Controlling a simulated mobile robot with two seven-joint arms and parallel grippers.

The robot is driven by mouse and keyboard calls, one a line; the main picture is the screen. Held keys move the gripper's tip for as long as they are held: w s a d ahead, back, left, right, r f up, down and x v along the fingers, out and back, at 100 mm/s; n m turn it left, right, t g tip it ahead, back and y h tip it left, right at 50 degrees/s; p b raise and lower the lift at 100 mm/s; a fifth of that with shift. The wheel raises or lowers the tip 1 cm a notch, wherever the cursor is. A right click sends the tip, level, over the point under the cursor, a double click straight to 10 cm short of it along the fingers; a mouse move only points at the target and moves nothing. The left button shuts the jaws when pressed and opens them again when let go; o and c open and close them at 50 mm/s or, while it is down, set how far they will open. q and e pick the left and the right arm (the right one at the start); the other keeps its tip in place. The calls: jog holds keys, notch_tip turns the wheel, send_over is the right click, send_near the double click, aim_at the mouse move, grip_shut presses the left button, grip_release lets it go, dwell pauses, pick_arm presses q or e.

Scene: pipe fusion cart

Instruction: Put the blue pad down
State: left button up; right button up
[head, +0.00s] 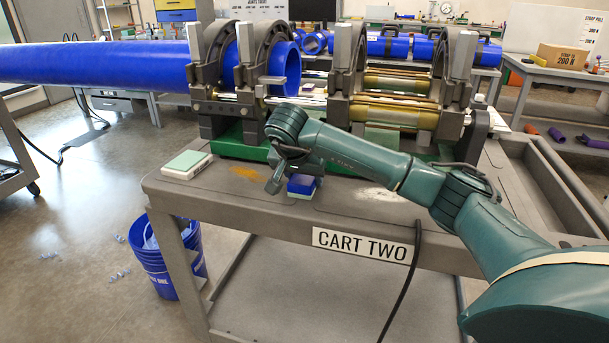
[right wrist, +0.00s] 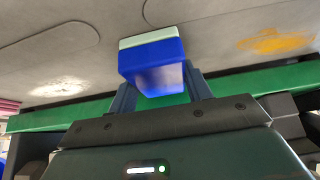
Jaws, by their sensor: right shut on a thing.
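My right gripper (head: 289,184) reaches over the front of the grey cart top (head: 345,208) and is shut on the blue pad (head: 303,185). In the right wrist view the blue pad (right wrist: 152,67) shows between the two fingers, with a pale green layer along its far side. The pad is at or just over the cart top; I cannot tell whether it touches. My left gripper is out of view.
A pale green pad on a white block (head: 187,164) sits at the cart's left front corner. The fusion machine's clamps (head: 217,75) and blue pipe (head: 100,63) stand behind. An orange smear (head: 247,173) and a whitish patch (head: 378,195) mark the top. A blue bucket (head: 165,262) stands below.

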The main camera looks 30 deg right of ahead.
jog(key=o, duration=1)
jog(key=shift+c, duration=0.2)
